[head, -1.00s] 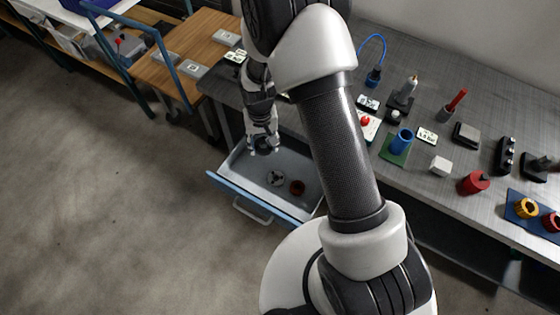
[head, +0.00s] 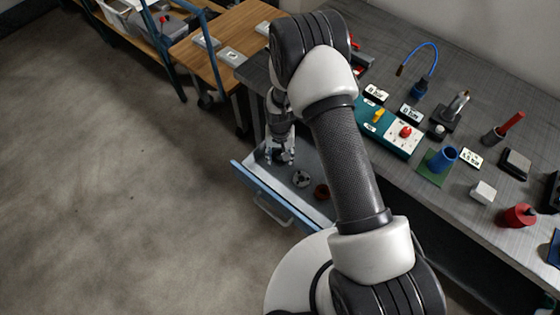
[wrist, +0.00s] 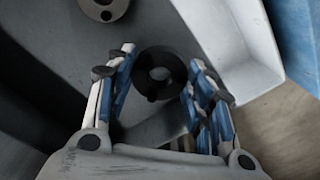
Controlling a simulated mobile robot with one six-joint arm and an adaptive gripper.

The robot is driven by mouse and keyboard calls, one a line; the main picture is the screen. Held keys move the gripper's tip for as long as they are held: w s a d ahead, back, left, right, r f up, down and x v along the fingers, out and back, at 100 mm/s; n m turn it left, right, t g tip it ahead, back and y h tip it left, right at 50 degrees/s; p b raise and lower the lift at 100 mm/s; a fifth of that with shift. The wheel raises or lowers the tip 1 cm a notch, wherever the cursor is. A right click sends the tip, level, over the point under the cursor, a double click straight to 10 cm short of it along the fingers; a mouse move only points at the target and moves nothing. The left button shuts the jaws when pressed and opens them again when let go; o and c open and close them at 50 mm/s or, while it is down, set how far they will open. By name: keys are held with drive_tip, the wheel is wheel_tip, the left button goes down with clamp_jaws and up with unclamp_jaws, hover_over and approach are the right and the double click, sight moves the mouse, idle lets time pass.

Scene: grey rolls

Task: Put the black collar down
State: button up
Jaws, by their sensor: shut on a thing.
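The black collar (wrist: 160,73) is a dark ring with a round hole, seen between my fingertips in the wrist view. My gripper (wrist: 150,82) is shut on it, with the blue-padded fingers at its two sides. In the head view my gripper (head: 280,158) points down into the left end of the open drawer (head: 272,187). The collar is not clear there, as the gripper covers it. I cannot tell whether it touches the drawer floor.
The drawer walls are close around. The bench above holds a teal switch panel (head: 385,127), a blue cup (head: 443,158) and a red part (head: 520,215).

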sight(280, 161)
drive_tip(key=shift+f+b, duration=0.55)
drive_tip(key=shift+f, duration=1.45)
drive_tip(key=shift+f, duration=0.2)
drive_tip(key=o, duration=1.4)
drive_tip(key=shift+r, duration=0.2)
wheel_tip(280, 161, up, 12)
drive_tip(key=p, duration=0.4)
drive_tip(key=shift+r, duration=0.1)
